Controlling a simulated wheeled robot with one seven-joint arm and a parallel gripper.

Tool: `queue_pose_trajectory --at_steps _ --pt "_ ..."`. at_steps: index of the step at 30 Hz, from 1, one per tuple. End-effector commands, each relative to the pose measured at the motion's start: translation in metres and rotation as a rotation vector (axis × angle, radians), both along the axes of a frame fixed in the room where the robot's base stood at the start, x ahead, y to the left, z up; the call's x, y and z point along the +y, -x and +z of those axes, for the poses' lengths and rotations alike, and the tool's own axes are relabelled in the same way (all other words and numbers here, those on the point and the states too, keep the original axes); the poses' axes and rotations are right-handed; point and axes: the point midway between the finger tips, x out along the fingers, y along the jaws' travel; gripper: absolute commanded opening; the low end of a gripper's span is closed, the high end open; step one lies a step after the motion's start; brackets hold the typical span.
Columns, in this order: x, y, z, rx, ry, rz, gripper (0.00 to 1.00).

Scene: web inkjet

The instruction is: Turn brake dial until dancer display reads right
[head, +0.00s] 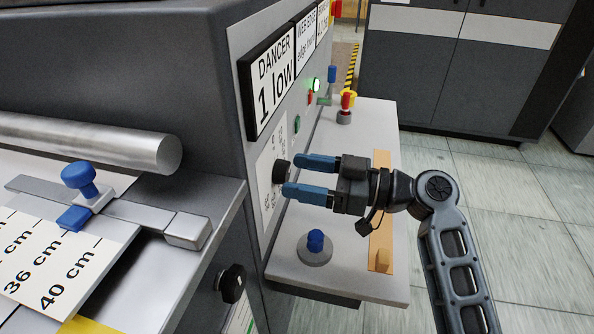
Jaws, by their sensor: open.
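The dancer display (271,87) is a white sign in a black frame on the side of the machine. It reads "DANCER 1 low". Below it, a black dial (279,172) sticks out from a white scale plate (268,190) with markings too small to read. I take this to be the brake dial. My gripper (302,176) is open, with its blue fingertips pointing left at the dial. The fingertips are close to the dial, one on its far side and one on its near side. I cannot tell whether they touch it.
A shelf (345,277) below my gripper holds a blue knob (315,242) and a tan strip (381,215). A red-topped button (346,103) stands farther back. Another black knob (231,284) is lower left. A metal roller (130,148) and ruler sheet (60,250) lie left. Floor is free at right.

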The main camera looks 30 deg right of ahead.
Motion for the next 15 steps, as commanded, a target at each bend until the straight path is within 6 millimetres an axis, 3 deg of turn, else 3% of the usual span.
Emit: queue_pose_trajectory --at_steps 13,15 --pt "0.0105 -0.0097 -0.0005 0.001 0.001 0.0 0.7" --pt "0.0105 -0.0096 -0.0005 0.001 0.0 0.0 0.65"
